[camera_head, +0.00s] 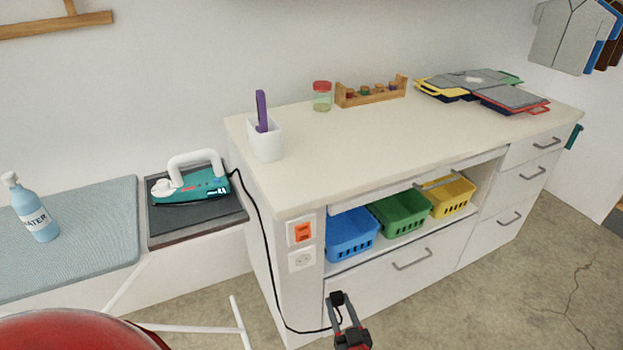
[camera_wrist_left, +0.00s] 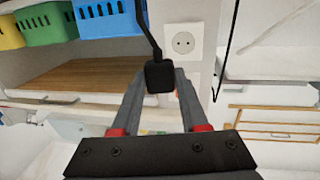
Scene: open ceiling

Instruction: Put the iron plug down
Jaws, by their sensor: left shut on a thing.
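The black iron plug (camera_head: 337,298) is held between the fingertips of my left gripper (camera_head: 346,322), in front of the white cabinet's lower left. In the left wrist view the plug (camera_wrist_left: 160,77) sits between the two grey fingers, with its black cord leaving it. The teal iron (camera_head: 190,187) with a white handle rests on the dark pad at the ironing board's right end. Its cord (camera_head: 262,240) hangs down along the cabinet side to the plug. My right gripper is not in view.
An empty white socket (camera_head: 302,260) is on the cabinet front below an orange switch (camera_head: 302,233). Blue (camera_head: 352,236), green (camera_head: 400,212) and yellow baskets (camera_head: 452,196) sit on the open shelf. A water spray bottle (camera_head: 36,212) stands on the ironing board (camera_head: 100,225). The countertop's middle (camera_head: 370,145) is clear.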

